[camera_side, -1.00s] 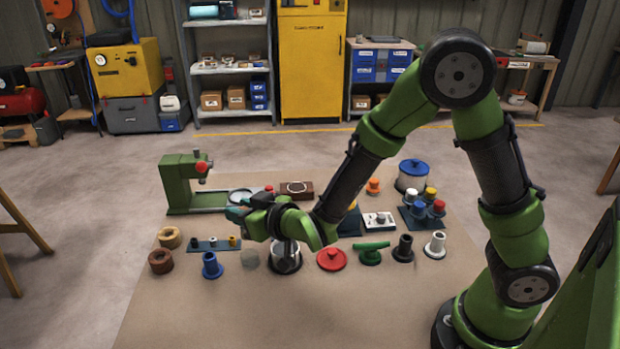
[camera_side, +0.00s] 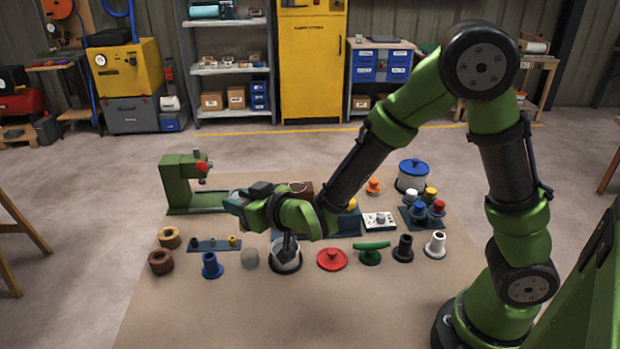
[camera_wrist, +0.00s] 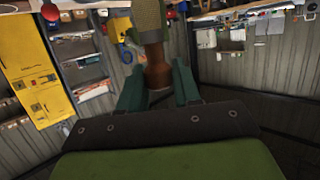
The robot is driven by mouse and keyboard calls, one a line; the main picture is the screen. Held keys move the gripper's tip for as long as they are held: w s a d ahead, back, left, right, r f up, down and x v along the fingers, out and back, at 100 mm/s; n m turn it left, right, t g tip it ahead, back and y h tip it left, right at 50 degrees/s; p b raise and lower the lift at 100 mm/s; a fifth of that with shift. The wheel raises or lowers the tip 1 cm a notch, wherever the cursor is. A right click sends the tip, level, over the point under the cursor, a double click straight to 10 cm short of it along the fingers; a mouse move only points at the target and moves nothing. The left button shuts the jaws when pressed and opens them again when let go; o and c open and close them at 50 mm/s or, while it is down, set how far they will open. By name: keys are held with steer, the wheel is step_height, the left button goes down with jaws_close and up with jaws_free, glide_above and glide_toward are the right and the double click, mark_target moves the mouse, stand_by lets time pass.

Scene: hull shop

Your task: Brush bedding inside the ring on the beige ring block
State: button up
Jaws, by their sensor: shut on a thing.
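My gripper (camera_wrist: 158,88) has teal fingers and is shut on a brush, whose brown wooden handle (camera_wrist: 158,76) shows between them in the wrist view. A wide beige-olive part (camera_wrist: 148,14) of the brush runs to the top edge there. In the side view my gripper (camera_side: 240,203) is above the middle of the mat, roughly level and facing left; the brush is hidden. A brown block (camera_side: 302,187) that bears a pale ring stands behind the gripper, mostly covered. I cannot tell whether the brush touches anything.
A round pot (camera_side: 286,262) stands below my wrist with a dark upright shape over it. A red lid (camera_side: 332,259), a blue part (camera_side: 212,266) and brown rings (camera_side: 161,262) line the front. A green press (camera_side: 183,185) stands at left. The front mat (camera_side: 260,315) is clear.

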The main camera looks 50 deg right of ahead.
stand_by(0.5)
steer(key=s+d, duration=0.6)
steer(key=shift+w+a+f, duration=0.1)
steer(key=shift+f, duration=1.4)
steer(key=shift+w+a+f, duration=0.1)
steer(key=shift+f, duration=1.35)
steer(key=shift+f, duration=0.65)
steer(key=shift+r, duration=0.15)
step_height(320, 180, up, 7)
stand_by(0.7)
